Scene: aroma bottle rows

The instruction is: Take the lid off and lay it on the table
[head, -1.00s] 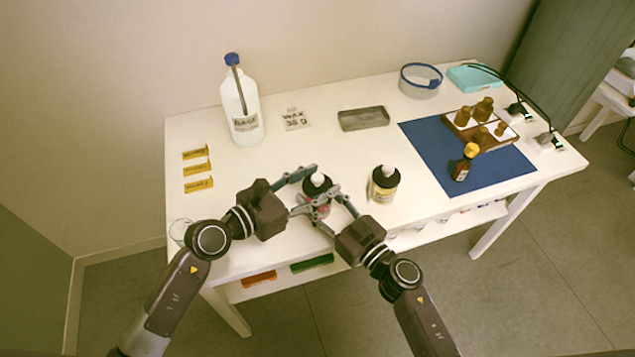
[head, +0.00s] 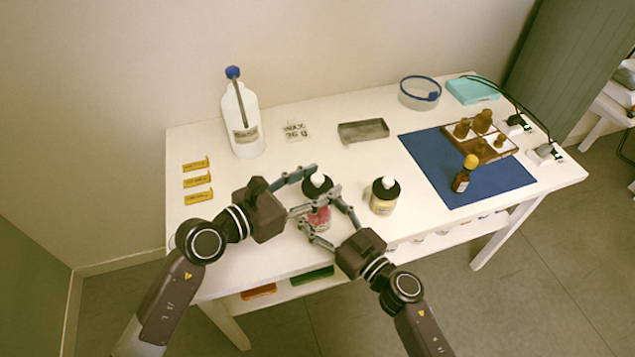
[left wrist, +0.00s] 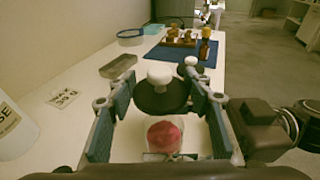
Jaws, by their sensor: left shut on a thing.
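The lid (head: 318,190), a black disc with a white knob, is held above a clear jar (head: 319,220) with pink contents. My left gripper (head: 316,184) is shut on the lid. In the left wrist view the lid (left wrist: 160,97) hangs level between the fingers of my left gripper (left wrist: 163,92), with the jar (left wrist: 165,137) below and its pink contents showing. My right gripper (head: 320,211) has its fingers on either side of the jar. Whether they press on the glass is hard to see. The jar stands upright on the white table (head: 255,265).
Just right stands a second jar (head: 383,204) with a black lid and white knob. Behind are a grey tray (head: 363,131), a wax card (head: 294,132) and a large white bottle (head: 241,120). A blue mat (head: 437,165) bears a small amber bottle (head: 462,180). The table's left front is clear.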

